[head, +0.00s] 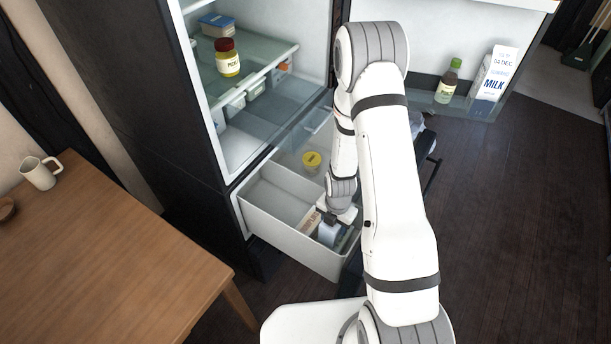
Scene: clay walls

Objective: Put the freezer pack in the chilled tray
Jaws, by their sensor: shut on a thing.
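My gripper (336,216) reaches down into the front right part of the pulled-out white drawer (283,240). It is shut on a small pale blue-white block (328,235), which looks like the freezer pack. The fingers and my wrist hide part of it, and I cannot tell whether it touches the drawer floor. A white box with orange print (308,221) lies just left of the block, close beside it. I cannot make out which thing is the chilled tray.
A divider splits the drawer; a yellow-lidded tub (311,160) stands farther back. The open door holds a milk carton (493,78) and a bottle (449,82). A wooden table (110,260) stands left.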

